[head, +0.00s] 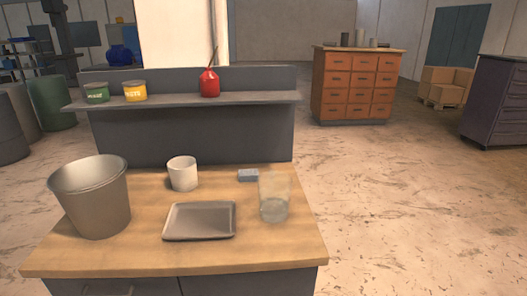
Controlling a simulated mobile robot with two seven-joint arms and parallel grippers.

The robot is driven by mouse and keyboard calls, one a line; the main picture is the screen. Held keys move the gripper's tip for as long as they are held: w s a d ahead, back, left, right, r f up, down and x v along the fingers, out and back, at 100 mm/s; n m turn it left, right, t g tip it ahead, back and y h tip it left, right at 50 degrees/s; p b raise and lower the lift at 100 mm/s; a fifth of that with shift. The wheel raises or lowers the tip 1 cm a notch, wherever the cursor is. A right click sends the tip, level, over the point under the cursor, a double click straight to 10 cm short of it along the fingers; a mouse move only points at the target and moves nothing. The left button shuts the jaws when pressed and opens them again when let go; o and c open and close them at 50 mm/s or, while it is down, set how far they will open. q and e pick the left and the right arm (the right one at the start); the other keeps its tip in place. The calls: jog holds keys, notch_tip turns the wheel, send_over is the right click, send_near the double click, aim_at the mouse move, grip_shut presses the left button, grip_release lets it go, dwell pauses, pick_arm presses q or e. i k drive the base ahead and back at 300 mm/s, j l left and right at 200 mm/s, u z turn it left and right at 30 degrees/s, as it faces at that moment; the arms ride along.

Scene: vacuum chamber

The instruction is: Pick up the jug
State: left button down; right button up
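A clear, see-through vessel (273,205), which looks like the jug, stands upright at the right side of the wooden bench top (150,255). I cannot make out a handle or a spout on it. A small grey-blue block (248,175) lies just behind it to the left. A shallow grey tray (200,236) lies to its left, apart from it. Neither of my grippers is in view.
A large grey metal bucket (92,200) stands on the left of the bench, with a white cup (183,174) behind the tray. A raised shelf (180,101) at the back holds a green can (96,93), a yellow can (134,91) and a red oil can (209,83).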

aim_at(274, 188)
jog(key=l+u, duration=0.1)
jog(key=u, duration=0.4)
jog(key=i+l+u, duration=0.1)
jog(key=u, duration=0.35)
jog(key=l+u, duration=0.2)
jog(key=u, duration=0.3)
jog(key=l+u, duration=0.3)
jog(key=l, duration=0.15)
jog(key=k+l+u, duration=0.1)
jog(key=l+u, duration=0.2)
jog(key=k+l+u, duration=0.1)
jog(key=l, duration=0.25)
jog(key=k+l+u, duration=0.15)
jog(key=l, duration=0.15)
jog(key=l+u, duration=0.1)
jog(key=l, duration=0.25)
jog(key=k+l, duration=0.15)
jog(key=l, duration=0.25)
jog(key=k+l, duration=0.2)
jog(key=l, duration=0.2)
jog(key=k+l, duration=0.15)
jog(key=l, duration=0.3)
jog(key=k+l+u, duration=0.1)
jog(key=l, duration=0.3)
jog(key=i+j, duration=0.1)
